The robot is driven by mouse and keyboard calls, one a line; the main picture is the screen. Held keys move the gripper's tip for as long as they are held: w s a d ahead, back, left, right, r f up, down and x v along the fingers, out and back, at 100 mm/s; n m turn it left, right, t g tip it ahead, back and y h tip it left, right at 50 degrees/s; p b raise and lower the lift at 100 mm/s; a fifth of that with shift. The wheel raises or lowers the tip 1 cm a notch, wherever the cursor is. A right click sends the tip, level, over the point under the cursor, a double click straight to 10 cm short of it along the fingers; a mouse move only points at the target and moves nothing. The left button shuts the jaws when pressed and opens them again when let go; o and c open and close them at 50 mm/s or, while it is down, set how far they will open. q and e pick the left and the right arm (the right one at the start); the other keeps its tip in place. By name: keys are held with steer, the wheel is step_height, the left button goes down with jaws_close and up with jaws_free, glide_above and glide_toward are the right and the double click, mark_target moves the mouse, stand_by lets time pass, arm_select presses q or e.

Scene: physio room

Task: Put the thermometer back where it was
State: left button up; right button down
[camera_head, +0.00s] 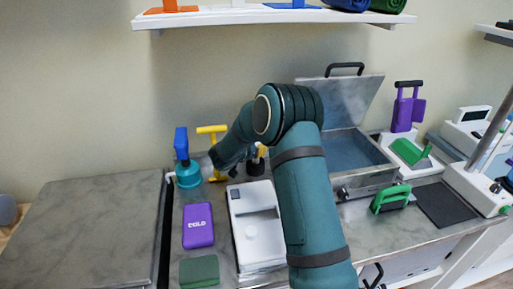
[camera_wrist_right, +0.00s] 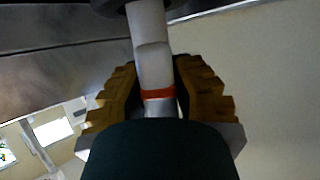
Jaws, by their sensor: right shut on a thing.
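In the right wrist view, my right gripper (camera_wrist_right: 157,82) is shut on a pale grey, rod-like thing (camera_wrist_right: 151,50) with an orange-red band. It looks like the thermometer, but I cannot be certain. Its upper part runs toward a dark round shape at the top of the picture; I cannot tell whether they touch. In the head view, my teal right arm reaches over the counter and ends in the dark right gripper (camera_head: 224,157), near a yellow T-shaped handle (camera_head: 213,131). The held thing cannot be made out there. My left gripper is not in view.
A blue-handled teal item (camera_head: 187,175) stands left of the gripper. A purple COLD pack (camera_head: 198,226), green pack (camera_head: 199,271) and white device (camera_head: 259,240) lie in front. An open metal basin (camera_head: 370,180) stands right. The left grey worktop (camera_head: 82,230) is bare.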

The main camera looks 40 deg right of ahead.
steer(key=shift+f, duration=0.75)
stand_by(0.4)
steer(key=c, duration=0.9)
jaws_free()
steer(key=shift+o, duration=0.2)
step_height(320, 180, up, 10)
steer(key=shift+r, duration=0.1)
